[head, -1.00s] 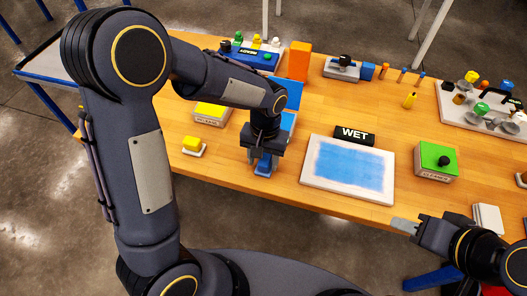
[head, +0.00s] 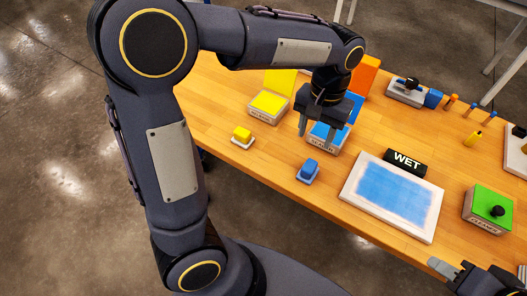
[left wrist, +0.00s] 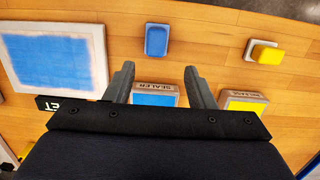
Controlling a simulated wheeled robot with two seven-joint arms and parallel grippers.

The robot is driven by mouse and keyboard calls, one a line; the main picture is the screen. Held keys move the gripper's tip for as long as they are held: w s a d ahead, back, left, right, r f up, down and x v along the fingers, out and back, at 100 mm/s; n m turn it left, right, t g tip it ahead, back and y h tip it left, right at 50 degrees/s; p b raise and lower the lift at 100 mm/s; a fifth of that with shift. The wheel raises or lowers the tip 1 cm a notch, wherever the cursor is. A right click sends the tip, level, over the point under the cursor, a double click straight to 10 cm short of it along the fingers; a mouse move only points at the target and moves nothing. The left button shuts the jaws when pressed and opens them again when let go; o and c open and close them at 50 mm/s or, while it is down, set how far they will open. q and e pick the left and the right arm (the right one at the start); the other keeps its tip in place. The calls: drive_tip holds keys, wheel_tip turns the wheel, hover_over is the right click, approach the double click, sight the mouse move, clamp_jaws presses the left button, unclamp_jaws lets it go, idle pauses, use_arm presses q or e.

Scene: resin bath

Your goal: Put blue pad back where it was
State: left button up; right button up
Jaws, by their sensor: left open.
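The blue pad (head: 310,167) sits on a small pale rest near the table's front edge. It also shows in the left wrist view (left wrist: 156,38), at the top middle. My left gripper (head: 324,132) is open and empty, behind the pad and apart from it, above the blue sealer box (head: 317,143). In the left wrist view its fingers (left wrist: 158,75) stand either side of that box's label, with the pad beyond the tips. My right gripper (head: 444,268) is partly in view at the lower right, off the table's front edge; its jaw gap is unclear.
A yellow pad (head: 242,133) on a white rest is left of the blue pad. An open yellow box (head: 268,105) stands behind it. The white-framed blue panel (head: 350,187), the WET sign (head: 405,162) and a green box (head: 488,208) are to the right. Bare wood surrounds the blue pad.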

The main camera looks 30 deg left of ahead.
use_arm(q)
drive_tip(key=s+a+n+t+h, duration=0.1)
drive_tip(key=s+a+t, duration=0.2)
drive_tip(key=s, duration=0.5)
drive_tip(key=s+a+r+n+t+h, duration=0.1)
drive_tip(key=s+a+t+h, duration=0.1)
drive_tip(key=s+a, duration=0.3)
drive_tip(key=s+t, duration=0.1)
drive_tip(key=s, duration=0.3)
drive_tip(key=shift+s+a+r+t+h, duration=0.2)
drive_tip(key=shift+a+t+h, duration=0.1)
drive_tip(key=shift+a+t, duration=0.1)
drive_tip(key=shift+c, duration=0.4)
